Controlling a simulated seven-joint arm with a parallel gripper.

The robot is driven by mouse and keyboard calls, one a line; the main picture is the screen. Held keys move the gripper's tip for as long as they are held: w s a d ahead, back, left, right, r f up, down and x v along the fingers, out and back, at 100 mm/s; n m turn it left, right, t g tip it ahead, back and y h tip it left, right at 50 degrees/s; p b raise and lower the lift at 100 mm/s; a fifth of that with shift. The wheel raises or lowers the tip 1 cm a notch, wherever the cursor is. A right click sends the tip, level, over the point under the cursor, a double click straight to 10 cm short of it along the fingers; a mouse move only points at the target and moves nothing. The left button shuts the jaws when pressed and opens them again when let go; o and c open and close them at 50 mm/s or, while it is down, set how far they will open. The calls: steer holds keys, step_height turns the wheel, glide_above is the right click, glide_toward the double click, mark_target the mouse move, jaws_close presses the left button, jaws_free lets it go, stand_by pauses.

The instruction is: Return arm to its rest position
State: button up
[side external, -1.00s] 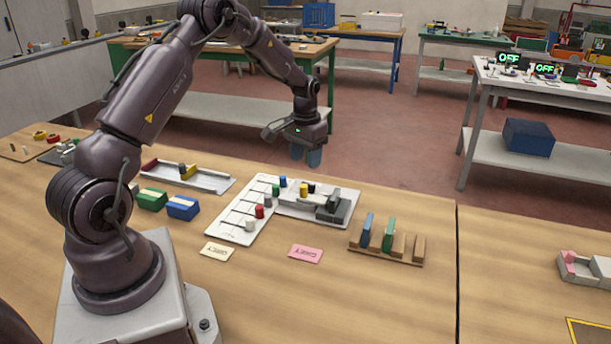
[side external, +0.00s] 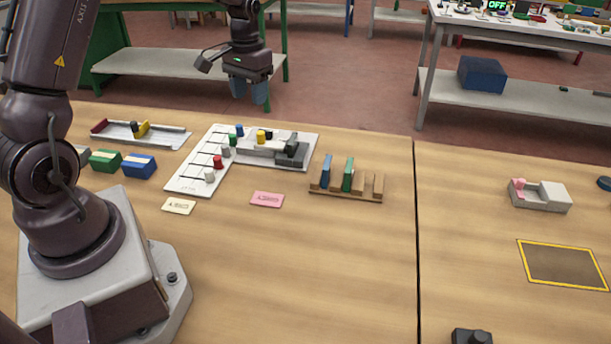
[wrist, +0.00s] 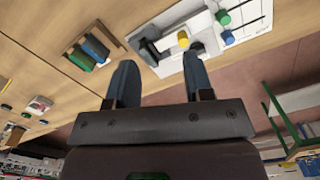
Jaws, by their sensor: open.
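My gripper (side external: 249,92) hangs in the air above and beyond the far edge of the wooden bench (side external: 300,260), with its fingers pointing down. It is empty. In the wrist view my gripper (wrist: 160,58) has its two blue-grey fingers spread well apart with nothing held between them. The white board (side external: 185,183) with coloured pegs lies on the bench nearer the camera, apart from the fingers. The upper arm and elbow are cut off by the top of the side view.
A wooden rack (side external: 345,196) with blue and green pieces stands right of the board. Green (side external: 105,161) and blue (side external: 139,167) blocks and a grey tray (side external: 165,139) lie left. A pink card (side external: 267,200) and cream card (side external: 179,206) lie in front. The bench foreground is clear.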

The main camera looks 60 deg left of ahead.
steer(key=s+d+r+m+t, duration=0.2)
steer(key=s+d+r+t, duration=0.1)
steer(key=s+d+r, duration=0.4)
steer(key=s+d+r+m+t, duration=0.2)
steer(key=s+d+r, duration=0.6)
steer(key=d, duration=0.5)
steer(key=shift+s+r+m+t, duration=0.35)
steer(key=shift+s+t, duration=0.25)
steer(key=shift+s, duration=0.45)
steer(key=shift+d, duration=0.1)
